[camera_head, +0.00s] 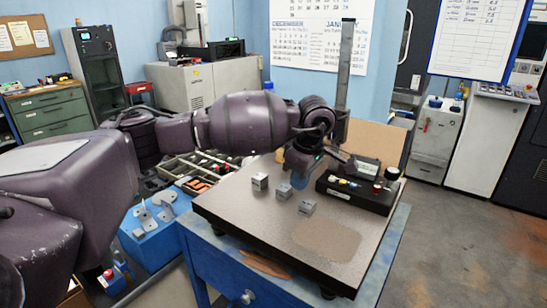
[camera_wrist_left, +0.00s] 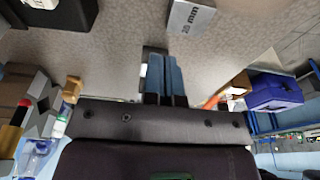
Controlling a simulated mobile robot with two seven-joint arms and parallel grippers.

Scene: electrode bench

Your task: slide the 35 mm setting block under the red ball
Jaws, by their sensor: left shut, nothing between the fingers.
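Three small grey setting blocks stand on the speckled plate in the head view: one at the back left (camera_head: 260,182), a bluish one in the middle (camera_head: 284,192) and one at the front right (camera_head: 307,207). Their markings are too small to read there, so I cannot tell which is the 35 mm one. The left wrist view shows a block marked 20 mm (camera_wrist_left: 190,18). My left gripper (camera_head: 299,181) is shut and empty, just behind and right of the middle block; its blue fingers show in the wrist view (camera_wrist_left: 164,75). I cannot make out the red ball for certain. My right gripper is out of view.
A black unit (camera_head: 350,197) with a small red knob-like part (camera_head: 377,187) stands at the plate's back right. A tall grey column (camera_head: 346,60) rises behind my left wrist. The plate's front (camera_head: 270,235) is clear. Trays of parts (camera_head: 195,167) lie left of it.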

